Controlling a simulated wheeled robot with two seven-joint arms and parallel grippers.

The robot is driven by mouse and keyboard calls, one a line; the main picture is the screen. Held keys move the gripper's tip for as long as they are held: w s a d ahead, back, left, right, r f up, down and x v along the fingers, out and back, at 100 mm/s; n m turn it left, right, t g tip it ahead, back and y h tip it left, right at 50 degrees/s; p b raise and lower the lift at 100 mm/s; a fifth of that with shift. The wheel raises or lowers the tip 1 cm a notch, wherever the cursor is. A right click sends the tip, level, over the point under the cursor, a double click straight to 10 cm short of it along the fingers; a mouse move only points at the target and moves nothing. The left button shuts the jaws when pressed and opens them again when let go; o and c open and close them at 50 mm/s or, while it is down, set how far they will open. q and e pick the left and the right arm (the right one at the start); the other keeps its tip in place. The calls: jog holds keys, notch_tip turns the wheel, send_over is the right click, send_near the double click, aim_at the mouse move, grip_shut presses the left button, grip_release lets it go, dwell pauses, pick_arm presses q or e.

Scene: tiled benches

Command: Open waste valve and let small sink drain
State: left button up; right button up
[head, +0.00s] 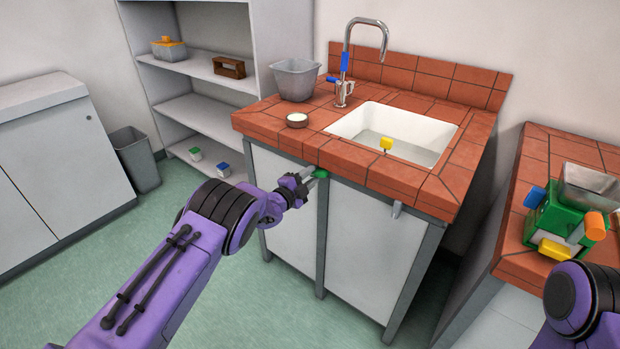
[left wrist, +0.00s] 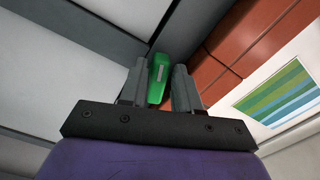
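The small white sink (head: 434,133) is set in the red-tiled bench. Its grey lower area looks like standing water, but I cannot be sure. A green handle (head: 321,174), which looks like the waste valve, sits just under the bench's front edge. My left gripper (head: 309,177) reaches it from the left. In the left wrist view, the green handle (left wrist: 158,80) lies between the two fingers (left wrist: 160,84) with narrow gaps beside it, so they look open. My right gripper is out of view.
A chrome tap (head: 347,50) with blue parts stands behind the sink. A grey bin (head: 295,80) and small round dish (head: 297,120) stand to its left. A second tiled bench (head: 524,262) at right holds a green block assembly (head: 558,217).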

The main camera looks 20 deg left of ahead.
pick_arm(q)
grip_shut()
jog(key=shift+d, duration=0.1)
jog(key=shift+f+n, duration=0.1)
jog(key=shift+n, duration=0.2)
jog(key=shift+f+n+b, duration=0.2)
jog(key=shift+n+b, duration=0.6)
jog(key=shift+n, duration=0.4)
jog(key=shift+s+d+f+n+b, duration=0.1)
jog(key=shift+d+n+b, duration=0.15)
jog(key=shift+n, duration=1.5)
jog(key=shift+s+d+f+n+b, duration=0.15)
jog(key=shift+n+b, duration=0.25)
jog(key=shift+n, duration=1.4)
jog(key=shift+s+d+f+n+b, duration=0.1)
jog(key=shift+d+n+b, duration=0.2)
jog(key=shift+n, duration=1.45)
